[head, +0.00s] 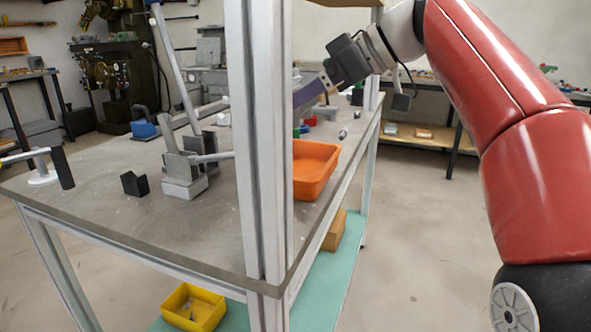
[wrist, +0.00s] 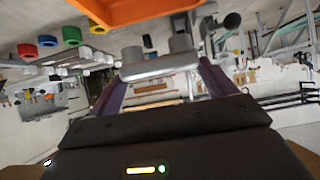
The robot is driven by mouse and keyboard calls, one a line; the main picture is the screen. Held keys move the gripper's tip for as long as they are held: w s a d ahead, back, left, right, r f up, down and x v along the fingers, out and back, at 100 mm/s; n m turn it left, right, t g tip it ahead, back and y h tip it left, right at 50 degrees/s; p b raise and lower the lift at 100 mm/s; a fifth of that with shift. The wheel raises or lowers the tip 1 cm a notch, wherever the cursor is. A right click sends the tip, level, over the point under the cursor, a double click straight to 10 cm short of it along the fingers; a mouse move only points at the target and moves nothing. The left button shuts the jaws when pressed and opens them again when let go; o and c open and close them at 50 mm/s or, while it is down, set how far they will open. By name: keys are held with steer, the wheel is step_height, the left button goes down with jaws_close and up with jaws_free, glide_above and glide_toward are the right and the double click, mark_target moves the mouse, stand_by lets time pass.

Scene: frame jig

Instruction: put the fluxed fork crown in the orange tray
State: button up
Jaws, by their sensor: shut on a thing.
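The fork crown (wrist: 160,65) is a grey metal bar with two short round stubs. In the wrist view it lies between the purple fingers of my gripper (wrist: 160,76), which is shut on it. In the head view my gripper (head: 309,92) is held in the air above the back of the table; the white post hides its fingertips and the crown. The orange tray (head: 318,182) sits on the table's right side, below and nearer than my gripper, partly behind the post. Its orange edge also fills the top of the wrist view (wrist: 135,12). I cannot see inside it fully.
The upright post (head: 258,150) rises at the table's near corner. A clamping jig (head: 184,172) and a small black block (head: 134,184) stand on the grey table (head: 90,200). Coloured rings (wrist: 71,36) lie near the tray. A yellow bin (head: 193,306) is on the lower shelf.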

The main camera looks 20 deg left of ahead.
step_height(320, 180, down, 10)
steer(key=b, duration=0.3)
steer(key=shift+r, duration=0.2)
steer(key=shift+f, duration=0.1)
steer(key=shift+f+b, duration=0.15)
steer(key=shift+b, duration=0.2)
steer(key=o, duration=1.1)
steer(key=shift+r, duration=0.25)
steer(key=shift+d+r+p, duration=0.2)
steer(key=shift+d+p, duration=0.1)
steer(key=p+v, duration=0.1)
steer(key=v, duration=1)
steer(key=shift+d+r, duration=0.15)
steer(key=shift+d, duration=0.05)
